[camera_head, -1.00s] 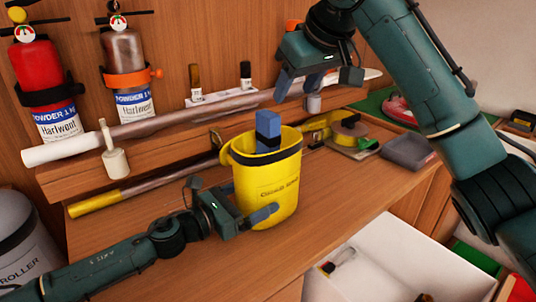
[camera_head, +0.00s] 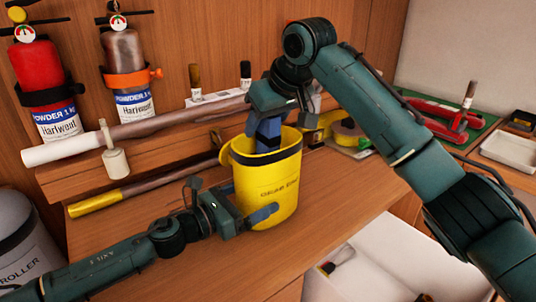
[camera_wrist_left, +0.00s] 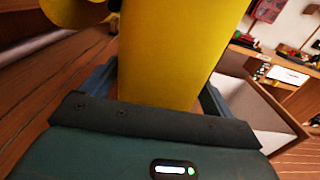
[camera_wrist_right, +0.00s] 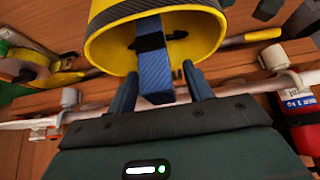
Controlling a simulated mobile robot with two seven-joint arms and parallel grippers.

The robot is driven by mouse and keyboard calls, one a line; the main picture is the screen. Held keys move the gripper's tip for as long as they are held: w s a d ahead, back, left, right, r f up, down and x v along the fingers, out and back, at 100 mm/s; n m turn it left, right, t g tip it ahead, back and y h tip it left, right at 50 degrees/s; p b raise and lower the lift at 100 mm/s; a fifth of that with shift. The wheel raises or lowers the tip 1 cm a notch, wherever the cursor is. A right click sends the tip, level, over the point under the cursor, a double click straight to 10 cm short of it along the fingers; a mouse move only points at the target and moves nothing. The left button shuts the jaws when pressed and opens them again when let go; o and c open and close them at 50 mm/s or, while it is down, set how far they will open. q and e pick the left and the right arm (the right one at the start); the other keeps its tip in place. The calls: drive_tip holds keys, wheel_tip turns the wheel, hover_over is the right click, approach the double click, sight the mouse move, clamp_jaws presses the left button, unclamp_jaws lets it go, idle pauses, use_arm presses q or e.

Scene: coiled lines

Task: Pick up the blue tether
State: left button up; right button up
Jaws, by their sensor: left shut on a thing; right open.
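The blue tether (camera_wrist_right: 155,72) is a folded blue strap with a black band. It stands up out of the yellow bucket (camera_head: 267,190), its lower part inside. My right gripper (camera_head: 268,118) has come down over the bucket from above. In the right wrist view its open fingers (camera_wrist_right: 160,84) are on either side of the tether's end. In the head view my right gripper partly hides the tether. My left gripper (camera_head: 247,206) is shut on the bucket's wall from the left and front. In the left wrist view the yellow wall (camera_wrist_left: 170,50) fills the space between its fingers.
The bucket is over the wooden bench (camera_head: 190,235). Behind are a long pole (camera_head: 170,125), a yellow-ended pole (camera_head: 95,204) and two extinguishers (camera_head: 40,85). A yellow tape roll (camera_head: 348,132) lies to the right. An open white drawer (camera_head: 385,265) is below the bench's right front.

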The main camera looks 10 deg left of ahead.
drive_tip(key=shift+w+a+f, duration=0.15)
drive_tip(key=shift+f, duration=0.2)
drive_tip(key=shift+c, duration=0.3)
clamp_jaws()
drive_tip(key=shift+r, duration=0.1)
